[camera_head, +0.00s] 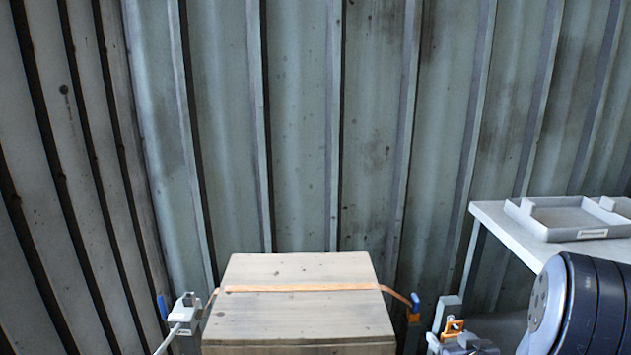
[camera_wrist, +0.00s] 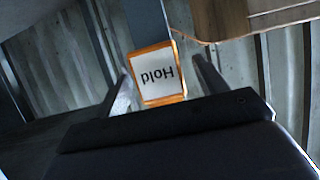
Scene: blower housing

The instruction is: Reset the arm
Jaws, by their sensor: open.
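My gripper (camera_wrist: 161,66) is open in the wrist view, with one finger on each side of a white tag marked "Hold" (camera_wrist: 158,76) in an orange frame. The tag appears upside down there. I cannot tell whether it lies between the fingers or just beyond them, and no finger clearly touches it. In the head view, part of my arm fills the lower right corner. A small grey and orange part (camera_head: 452,327) shows beside it, partly cut off by the bottom edge.
A wooden crate (camera_head: 300,270) with an orange strap stands at bottom centre. Blue-handled fittings sit at its left (camera_head: 162,306) and right (camera_head: 415,303). A white table (camera_head: 493,222) with a grey tray (camera_head: 570,216) stands at right. A corrugated metal wall (camera_head: 300,120) closes the back.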

